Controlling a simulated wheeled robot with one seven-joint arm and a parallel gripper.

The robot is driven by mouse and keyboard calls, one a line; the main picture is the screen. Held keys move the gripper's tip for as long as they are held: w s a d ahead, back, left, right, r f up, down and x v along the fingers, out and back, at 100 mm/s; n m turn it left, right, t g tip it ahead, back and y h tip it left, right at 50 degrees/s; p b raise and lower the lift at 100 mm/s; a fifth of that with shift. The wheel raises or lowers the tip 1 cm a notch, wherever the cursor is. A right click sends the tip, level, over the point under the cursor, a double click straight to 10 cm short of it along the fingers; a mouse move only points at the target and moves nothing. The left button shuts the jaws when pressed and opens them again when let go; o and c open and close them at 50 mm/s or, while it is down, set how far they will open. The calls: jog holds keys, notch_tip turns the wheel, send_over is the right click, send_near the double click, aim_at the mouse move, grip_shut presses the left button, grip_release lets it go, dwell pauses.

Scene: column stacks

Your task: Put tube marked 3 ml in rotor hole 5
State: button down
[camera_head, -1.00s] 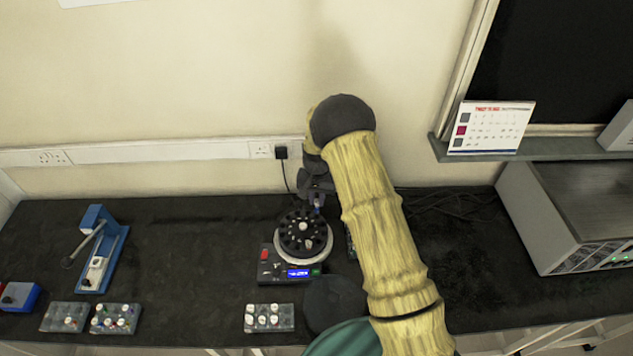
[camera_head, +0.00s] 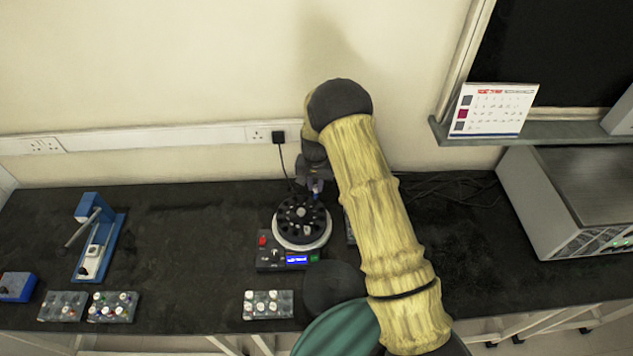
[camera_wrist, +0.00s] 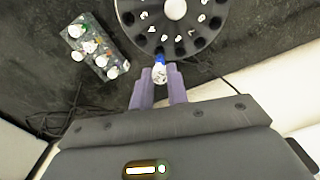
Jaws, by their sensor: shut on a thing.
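The centrifuge rotor (camera_head: 301,226) is a black disc with a ring of holes and a pale hub, and it also shows in the wrist view (camera_wrist: 174,30). Several white marks or tube tops show on it; no hole numbers are readable. My gripper (camera_wrist: 160,78) is shut on a small clear tube with a blue cap (camera_wrist: 159,70), just outside the rotor's near rim in the wrist view. The tube's volume mark is not readable. In the head view my gripper (camera_head: 315,188) is at the rotor's back edge, partly hidden by my arm.
A rack of capped tubes (camera_wrist: 96,45) stands beside the rotor in the wrist view. Racks stand at front left (camera_head: 112,307) and in front of the centrifuge (camera_head: 267,304). A blue-and-white device (camera_head: 98,240) is left; a grey box machine (camera_head: 570,200) is right.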

jog(key=shift+f, duration=0.8)
jog(key=shift+s+b, duration=0.15)
jog(key=shift+b, duration=0.4)
dwell(0.4)
jog(key=shift+f+b, duration=0.35)
jog(key=shift+f, duration=0.1)
dwell(0.5)
jog(key=shift+f+b, duration=1)
jog(key=shift+f, duration=0.4)
dwell(0.4)
jog(key=c, duration=1)
grip_release()
jog(key=shift+o, duration=0.2)
jog(key=shift+r+p, duration=1.6)
jog(key=shift+r, duration=1.45)
